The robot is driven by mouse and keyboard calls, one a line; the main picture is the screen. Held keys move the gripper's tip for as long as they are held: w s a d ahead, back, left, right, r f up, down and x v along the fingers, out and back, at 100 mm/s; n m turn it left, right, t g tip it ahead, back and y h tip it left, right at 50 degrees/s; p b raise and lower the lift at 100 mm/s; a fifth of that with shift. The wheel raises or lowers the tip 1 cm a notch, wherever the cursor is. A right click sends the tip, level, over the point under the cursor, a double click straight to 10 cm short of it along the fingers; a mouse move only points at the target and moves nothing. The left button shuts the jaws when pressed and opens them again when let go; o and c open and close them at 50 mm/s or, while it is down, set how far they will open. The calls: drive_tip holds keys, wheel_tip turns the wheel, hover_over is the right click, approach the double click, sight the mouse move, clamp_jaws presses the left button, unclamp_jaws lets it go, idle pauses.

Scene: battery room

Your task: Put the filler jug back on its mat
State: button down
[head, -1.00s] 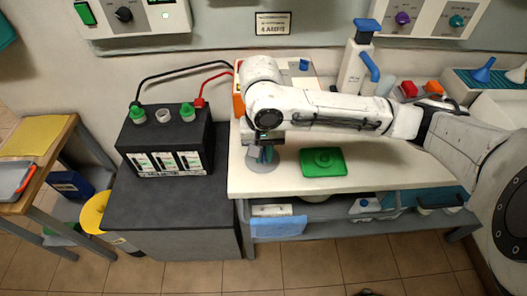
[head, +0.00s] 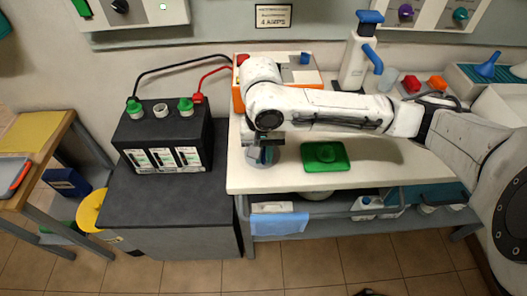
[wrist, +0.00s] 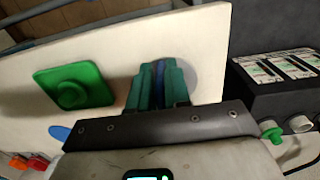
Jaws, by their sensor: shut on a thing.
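My gripper (head: 266,158) is shut, low over the left part of the bench. In the wrist view its teal fingers (wrist: 158,88) close on a narrow blue part, which I take for the filler jug's handle. A pale grey rounded shape (head: 252,160) shows beside and below the fingers, also in the wrist view (wrist: 208,72). The fingers partly hide it, and I cannot tell whether it is the jug's body or a disc on the bench. A green square mat (head: 312,164) with a raised round piece lies just right of the gripper, also in the wrist view (wrist: 95,72).
A black battery (head: 165,140) with green caps and an open middle port stands left on a dark stand. An orange-sided box (head: 237,101) is behind my arm. A tall white container with blue parts (head: 353,62) stands at the back. Front right bench is clear.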

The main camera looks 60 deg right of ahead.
drive_tip(key=shift+f, duration=0.25)
drive_tip(key=c, duration=1)
unclamp_jaws()
wheel_tip(320, 180, up, 11)
drive_tip(key=shift+w+f+p, duration=0.1)
drive_tip(key=shift+w+p, duration=0.05)
drive_tip(key=shift+p, duration=0.3)
